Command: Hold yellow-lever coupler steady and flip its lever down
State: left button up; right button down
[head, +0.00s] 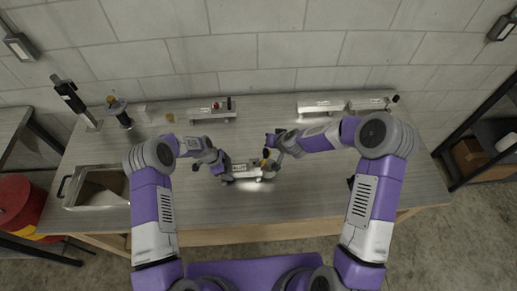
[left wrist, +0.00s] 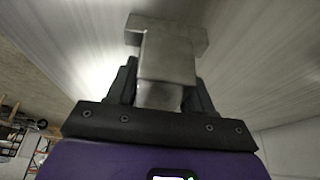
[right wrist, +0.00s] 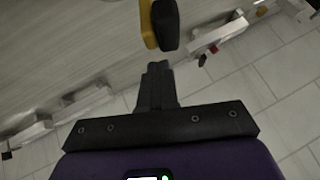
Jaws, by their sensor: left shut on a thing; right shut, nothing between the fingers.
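The yellow-lever coupler (head: 247,171) is a silver metal piece near the middle of the workbench. My left gripper (head: 226,172) is shut on its left end; in the left wrist view the grey metal body (left wrist: 168,55) sits between the fingers. The yellow lever (head: 265,154) stands up at the coupler's right end. In the right wrist view the yellow lever (right wrist: 148,22) has a black grip (right wrist: 165,25). My right gripper (right wrist: 158,72) is shut and empty, its tips close to the lever, with a small gap in that view.
A coupler with a red part (head: 213,113) lies at the back of the bench (head: 330,195). Two more silver couplers (head: 320,107) lie at the back right. The bench front is clear.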

jog(key=s+a+r+n+g+y, duration=0.1)
jog(key=s+a+r+n+g, duration=0.15)
jog(key=a+g, duration=0.65)
notch_tip(320, 180, up, 9)
jog(key=s+a+m+t+h, duration=0.1)
jog(key=a+h, duration=0.1)
jog(key=h, duration=0.5)
jog(key=shift+s+r+t, duration=0.2)
jog(key=shift+t, duration=0.1)
jog(key=d+f, duration=0.6)
jog(key=f, duration=0.5)
